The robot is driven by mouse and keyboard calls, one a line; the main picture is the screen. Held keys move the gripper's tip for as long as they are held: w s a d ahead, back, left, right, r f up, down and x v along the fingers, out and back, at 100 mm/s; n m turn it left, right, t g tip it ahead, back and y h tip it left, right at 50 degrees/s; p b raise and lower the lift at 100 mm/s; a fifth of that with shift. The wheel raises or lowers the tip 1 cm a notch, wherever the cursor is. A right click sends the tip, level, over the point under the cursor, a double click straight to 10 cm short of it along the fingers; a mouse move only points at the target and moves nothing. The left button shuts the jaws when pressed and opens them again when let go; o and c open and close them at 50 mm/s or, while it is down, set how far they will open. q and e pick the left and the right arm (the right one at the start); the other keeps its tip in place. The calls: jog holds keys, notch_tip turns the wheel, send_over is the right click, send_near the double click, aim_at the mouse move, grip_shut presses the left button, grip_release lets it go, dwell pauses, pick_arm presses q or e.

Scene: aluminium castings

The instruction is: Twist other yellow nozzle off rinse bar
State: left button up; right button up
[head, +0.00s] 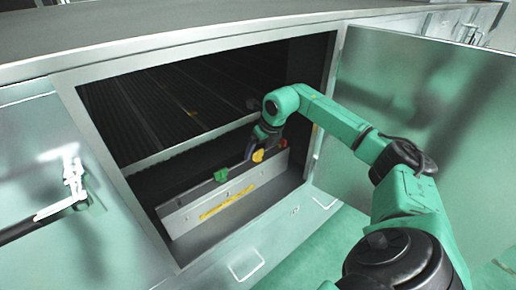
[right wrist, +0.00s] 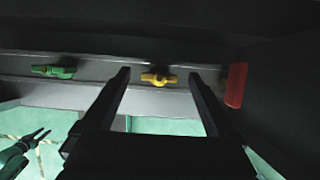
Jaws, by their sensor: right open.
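The yellow nozzle (head: 258,155) sits on the upper edge of the grey rinse bar (head: 190,216), inside the open cabinet. My right gripper (head: 264,147) reaches in over the bar at this nozzle. In the right wrist view the yellow nozzle (right wrist: 158,80) shows between the tips of the two spread fingers, with a gap on each side. I cannot tell how deep it lies between them. A green nozzle (head: 221,175) is further left on the bar. My left gripper (right wrist: 37,140) appears small at the lower left of the right wrist view, its fingers apart and empty.
A red part (right wrist: 236,85) stands just right of the right gripper's fingers. A metal rail (head: 190,146) crosses the dark opening behind the bar. The cabinet door (head: 430,85) stands open on the right, near my right arm. The sill (head: 290,225) lies in front.

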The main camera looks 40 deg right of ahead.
jog(key=shift+x, duration=0.85)
jog(key=c, duration=1.4)
jog(key=shift+n+y, duration=0.3)
jog(key=shift+n, duration=0.7)
jog(key=shift+c, duration=0.2)
jog(key=shift+n+y, duration=0.4)
jog(key=shift+n, duration=0.5)
jog(key=n, duration=0.2)
jog(key=shift+n+g+y, duration=0.3)
jog(key=shift+y, duration=0.1)
jog(key=shift+r, duration=0.1)
jog(key=n+y, duration=0.1)
jog(key=n, duration=0.2)
jog(key=shift+w+r+g, duration=0.1)
jog(key=shift+r+g, duration=0.05)
jog(key=shift+g, duration=0.15)
jog(key=shift+n+g+y+p, duration=0.3)
jog(key=shift+n+p, duration=0.05)
jog(key=shift+n, duration=0.55)
jog(key=shift+a+n+g, duration=0.1)
jog(key=shift+n+g, duration=0.2)
jog(key=shift+n, duration=0.5)
